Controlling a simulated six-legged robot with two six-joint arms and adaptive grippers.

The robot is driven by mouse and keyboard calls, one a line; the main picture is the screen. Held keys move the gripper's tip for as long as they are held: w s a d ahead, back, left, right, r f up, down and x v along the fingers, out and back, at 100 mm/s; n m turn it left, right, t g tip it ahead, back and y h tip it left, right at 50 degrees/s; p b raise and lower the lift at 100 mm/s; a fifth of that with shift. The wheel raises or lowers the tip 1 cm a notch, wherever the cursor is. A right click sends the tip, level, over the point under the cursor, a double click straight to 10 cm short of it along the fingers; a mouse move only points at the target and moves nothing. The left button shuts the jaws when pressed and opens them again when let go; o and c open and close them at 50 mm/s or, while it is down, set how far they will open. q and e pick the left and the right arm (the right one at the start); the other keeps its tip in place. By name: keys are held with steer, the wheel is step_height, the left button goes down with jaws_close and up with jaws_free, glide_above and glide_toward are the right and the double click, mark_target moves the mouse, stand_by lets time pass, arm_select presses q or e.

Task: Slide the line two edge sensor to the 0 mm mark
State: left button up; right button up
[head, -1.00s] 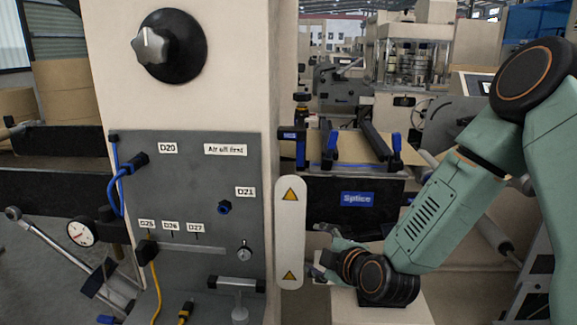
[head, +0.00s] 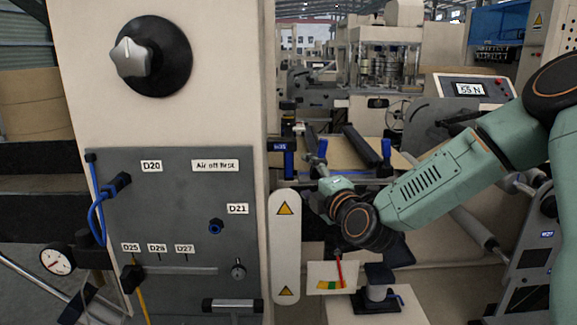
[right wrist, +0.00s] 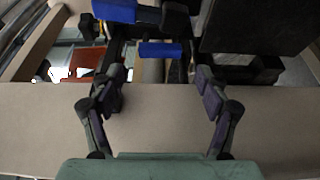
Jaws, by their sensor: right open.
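I cannot tell for sure which part is the line two edge sensor. A dark block with blue parts and a small blue label (head: 284,147) stands at the left end of the splice table, just right of the cream column; its label is too small to read. My right gripper (head: 312,178) is beside the column, close to that block and in front of the table. In the right wrist view its two fingers (right wrist: 161,88) are spread and empty, with a blue bar (right wrist: 160,48) beyond them. No 0 mm mark is readable. My left gripper is out of view.
The cream column (head: 262,90) with its grey panel (head: 185,215) stands close on the left of my gripper. A white guard plate (head: 285,245) sticks out from it. A card with a red pointer (head: 332,277) and a dark post (head: 378,285) stand below my arm.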

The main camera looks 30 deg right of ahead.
mark_target(291, 165)
steer(key=w, duration=0.3)
steer(key=w+b, duration=0.1)
steer(key=w, duration=0.6)
steer(key=shift+w+d+b, duration=0.1)
steer(key=shift+d+b, duration=0.3)
steer(key=shift+d, duration=0.2)
steer(key=shift+c, duration=0.2)
steer(key=shift+a, duration=0.2)
steer(key=c, duration=0.3)
steer(key=shift+d, duration=0.1)
steer(key=c, duration=1)
steer(key=shift+c, duration=0.5)
